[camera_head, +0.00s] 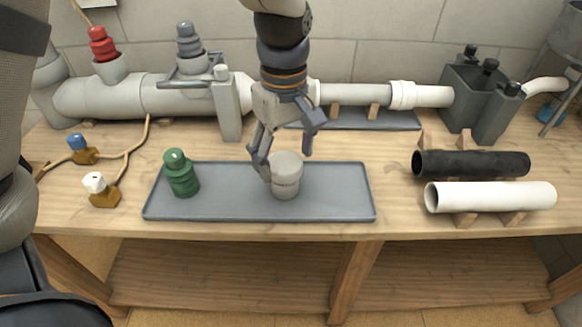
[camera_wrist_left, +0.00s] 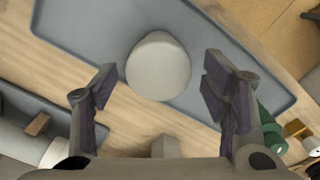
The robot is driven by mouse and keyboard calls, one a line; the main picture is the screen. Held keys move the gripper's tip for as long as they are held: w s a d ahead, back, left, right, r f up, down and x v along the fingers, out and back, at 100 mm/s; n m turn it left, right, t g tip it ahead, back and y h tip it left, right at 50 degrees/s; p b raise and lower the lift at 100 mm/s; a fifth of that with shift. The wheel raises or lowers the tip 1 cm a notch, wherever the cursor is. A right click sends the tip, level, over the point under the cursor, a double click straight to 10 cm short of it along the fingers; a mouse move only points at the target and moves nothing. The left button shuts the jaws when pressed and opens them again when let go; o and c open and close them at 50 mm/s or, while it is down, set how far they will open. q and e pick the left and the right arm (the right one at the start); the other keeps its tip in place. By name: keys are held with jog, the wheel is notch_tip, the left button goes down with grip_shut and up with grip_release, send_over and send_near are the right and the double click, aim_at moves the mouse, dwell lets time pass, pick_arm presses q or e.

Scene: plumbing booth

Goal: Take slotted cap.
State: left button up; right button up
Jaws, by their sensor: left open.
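A pale grey-beige cap (camera_head: 286,182) stands upright on the grey tray (camera_head: 335,205), right of the tray's middle. A slot on it cannot be made out. My left gripper (camera_head: 284,158) points down over this cap, its fingers open at the cap's sides. In the left wrist view, the cap's round, smooth top (camera_wrist_left: 158,66) lies between the open fingers, slightly ahead of the fingertips, with gaps on both sides. A green stepped cap (camera_head: 181,173) stands at the tray's left end. My right gripper is not in view.
Behind the tray runs a grey pipe (camera_head: 180,95) with a red cap (camera_head: 102,43) and a dark grey cap (camera_head: 188,40). Black (camera_head: 470,164) and white (camera_head: 490,196) tubes lie at right. Small valves (camera_head: 98,188) stand at left. The tray between both caps is clear.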

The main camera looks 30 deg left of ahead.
pick_arm(q)
jog(key=f, duration=0.7)
jog(key=shift+w+a+b, duration=0.1)
jog(key=shift+a+b, duration=0.1)
jog(key=shift+b, duration=0.2)
jog(key=shift+r, duration=0.1)
jog(key=shift+c, duration=0.4)
jog(key=c, duration=1)
jog(key=shift+r, duration=0.1)
jog(key=shift+c, duration=0.3)
